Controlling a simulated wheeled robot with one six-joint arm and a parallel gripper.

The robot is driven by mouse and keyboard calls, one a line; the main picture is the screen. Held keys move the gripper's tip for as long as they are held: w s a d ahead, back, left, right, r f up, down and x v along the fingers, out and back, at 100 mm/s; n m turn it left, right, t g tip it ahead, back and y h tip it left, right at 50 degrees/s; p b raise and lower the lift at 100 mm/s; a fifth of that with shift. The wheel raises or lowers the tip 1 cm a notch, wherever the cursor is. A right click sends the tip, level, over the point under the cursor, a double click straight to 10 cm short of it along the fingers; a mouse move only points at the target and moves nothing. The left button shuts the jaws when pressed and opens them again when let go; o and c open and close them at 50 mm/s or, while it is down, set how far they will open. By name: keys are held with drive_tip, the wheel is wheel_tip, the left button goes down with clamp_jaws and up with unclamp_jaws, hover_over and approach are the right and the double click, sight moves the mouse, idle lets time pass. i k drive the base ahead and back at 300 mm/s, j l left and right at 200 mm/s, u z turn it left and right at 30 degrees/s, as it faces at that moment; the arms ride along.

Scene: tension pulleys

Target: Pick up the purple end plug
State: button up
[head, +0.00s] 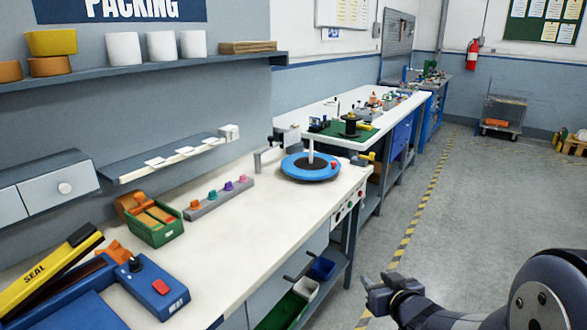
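The purple end plug (228,186) stands upright in a grey rack (207,209) on the white bench. Another orange plug (195,204) is at the rack's left end. My gripper (375,279) is at the lower right, over the floor in front of the bench and well away from the rack. Its fingers look spread, with nothing seen between them.
A blue round turntable (311,174) with a white post stands right of the rack. A green bin (154,233) stands to its left, and a blue sealer (155,289) is nearer. A low shelf (165,157) runs behind the rack. The bench top in front of the rack is clear.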

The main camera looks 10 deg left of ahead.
sight(229, 186)
drive_tip(key=i+l, duration=0.1)
drive_tip(key=i, duration=1.05)
drive_tip(key=i+j+u, duration=0.15)
drive_tip(key=i+u, duration=0.15)
drive_tip(key=u, duration=0.2)
drive_tip(key=i+u, duration=0.3)
drive_tip(key=u, duration=0.2)
drive_tip(key=i+l+u, duration=0.1)
drive_tip(key=i+u, duration=0.25)
drive_tip(key=u, duration=0.15)
